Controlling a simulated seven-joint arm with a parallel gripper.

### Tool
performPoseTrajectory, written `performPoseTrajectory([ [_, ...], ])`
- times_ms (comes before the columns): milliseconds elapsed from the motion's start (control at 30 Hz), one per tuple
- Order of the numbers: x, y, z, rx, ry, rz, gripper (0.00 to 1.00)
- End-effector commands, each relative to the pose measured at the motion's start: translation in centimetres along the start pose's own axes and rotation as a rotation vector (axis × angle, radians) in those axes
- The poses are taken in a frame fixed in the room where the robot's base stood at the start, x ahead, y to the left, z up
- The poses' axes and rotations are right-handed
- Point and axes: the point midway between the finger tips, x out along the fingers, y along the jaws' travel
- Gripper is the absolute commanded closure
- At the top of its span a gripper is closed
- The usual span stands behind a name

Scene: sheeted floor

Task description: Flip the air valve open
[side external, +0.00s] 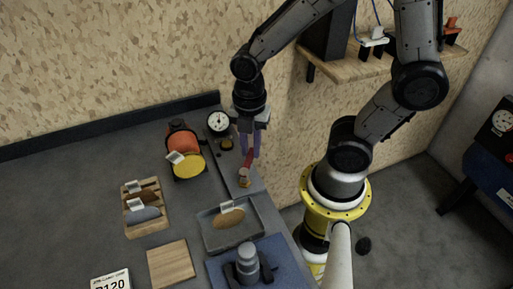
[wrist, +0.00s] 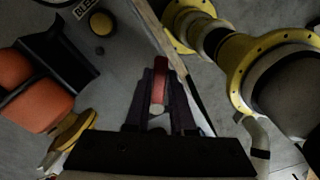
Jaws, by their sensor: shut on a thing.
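The air valve shows in the side external view as a red lever (side external: 248,158) above a small brass body (side external: 244,177) on a grey strip at the bench's right edge. The lever looks tilted, its top leaning slightly right. My gripper (side external: 250,152) points down over it, its dark purplish fingers around the lever. In the wrist view the red lever (wrist: 161,72) lies between the fingers of my gripper (wrist: 160,88), which is shut on it. A pale round end shows at its lower tip. The valve body is mostly hidden there.
A gauge (side external: 218,123) and a brass knob (side external: 227,143) stand just behind the valve. An orange cylinder (side external: 181,141) with a yellow disc (side external: 188,166) is to the left. A grey tray (side external: 204,236) lies in front. The speckled wall (side external: 120,60) is close behind.

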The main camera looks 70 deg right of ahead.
Motion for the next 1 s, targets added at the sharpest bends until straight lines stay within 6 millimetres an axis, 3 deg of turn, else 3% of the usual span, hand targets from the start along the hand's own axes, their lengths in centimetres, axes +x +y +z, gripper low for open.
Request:
performPoseTrajectory([
  [500, -0.1, 2.6, -0.6, -0.459, -0.001, 0.005, 1.00],
  [1000, -0.1, 3.6, -1.2, -0.666, -0.001, 0.005, 1.00],
])
